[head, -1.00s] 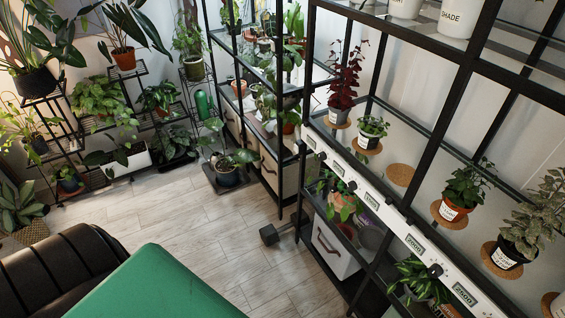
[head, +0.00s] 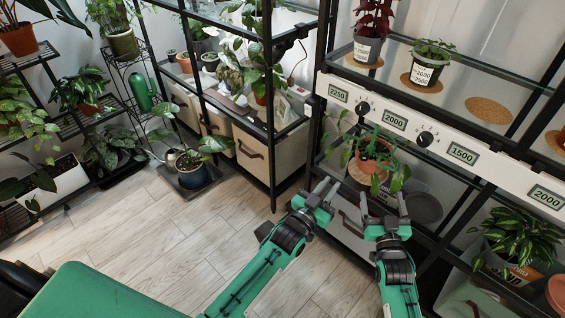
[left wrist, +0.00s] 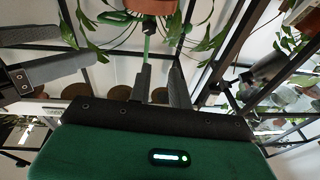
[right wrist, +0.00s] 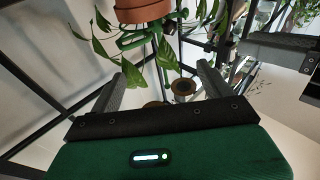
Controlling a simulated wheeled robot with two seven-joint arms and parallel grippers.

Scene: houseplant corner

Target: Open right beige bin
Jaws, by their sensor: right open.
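Beige bins with dark handles stand in a row on the lower level of the back shelf in the head view. The rightmost beige bin (head: 262,156) is closest to me, its front upright with a dark handle. My left gripper (head: 325,188) is to the right of this bin and apart from it; its fingers stand a small gap apart, and it is empty. My right gripper (head: 384,204) is further right, open and empty, in front of the near shelf. A pale bin (head: 350,232) with a dark handle sits low on the near shelf, partly hidden behind my grippers.
A potted plant in a terracotta pot (head: 374,153) hangs leaves just above my grippers. The near shelf's black posts and white label rail (head: 455,150) rise close by. A dark-potted plant (head: 195,174) stands on the floor left of the bins.

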